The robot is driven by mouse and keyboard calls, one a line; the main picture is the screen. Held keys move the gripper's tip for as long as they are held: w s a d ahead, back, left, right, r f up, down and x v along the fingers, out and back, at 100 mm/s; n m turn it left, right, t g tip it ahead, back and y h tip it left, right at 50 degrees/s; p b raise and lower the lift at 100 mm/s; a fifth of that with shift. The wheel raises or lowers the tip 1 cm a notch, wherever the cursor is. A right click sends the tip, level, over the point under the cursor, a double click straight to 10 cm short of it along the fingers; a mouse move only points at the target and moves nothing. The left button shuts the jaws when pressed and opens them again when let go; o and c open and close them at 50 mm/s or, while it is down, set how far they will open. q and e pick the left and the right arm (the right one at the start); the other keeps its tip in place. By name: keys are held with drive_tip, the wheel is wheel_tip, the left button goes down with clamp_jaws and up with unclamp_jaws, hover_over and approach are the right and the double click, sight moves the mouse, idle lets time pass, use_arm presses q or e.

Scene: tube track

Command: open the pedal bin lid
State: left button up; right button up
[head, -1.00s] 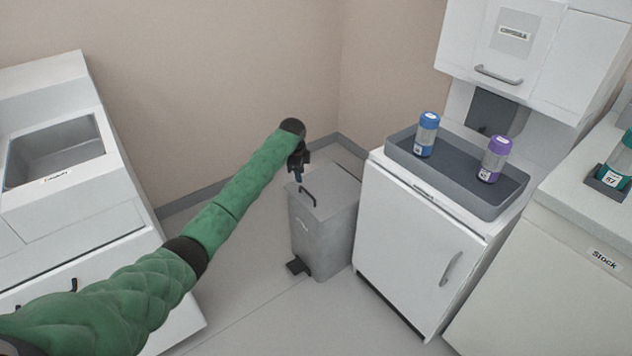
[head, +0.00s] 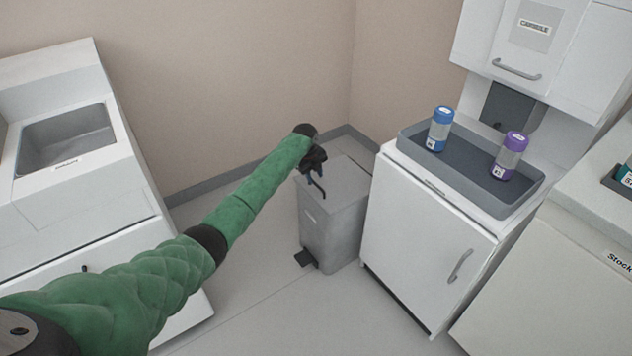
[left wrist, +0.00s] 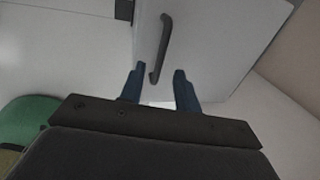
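The grey pedal bin (head: 330,232) stands on the floor against the white cabinet, with its lid (head: 345,188) shut and a dark pedal (head: 306,258) low at its front. A dark bar handle (head: 319,187) is on the lid; it also shows in the left wrist view (left wrist: 161,48). My left gripper (head: 316,179) is over the lid at the handle. In the left wrist view its two blue fingers (left wrist: 158,88) are apart, with the handle's near end in line with the gap between them. I cannot tell whether they touch it. My right gripper is not in view.
The white cabinet (head: 425,245) with a grey tray (head: 470,180) holding a blue-capped bottle (head: 440,129) and a purple-capped bottle (head: 509,155) stands right of the bin. A white unit with a basin (head: 70,140) is at left. Floor is free before the bin.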

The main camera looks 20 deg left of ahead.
sight(317, 184)
use_arm(q)
drive_tip(key=shift+w+d+f, duration=0.15)
drive_tip(key=shift+f, duration=0.7)
drive_tip(key=shift+w+d+f, duration=0.1)
drive_tip(key=shift+f, duration=0.75)
clamp_jaws()
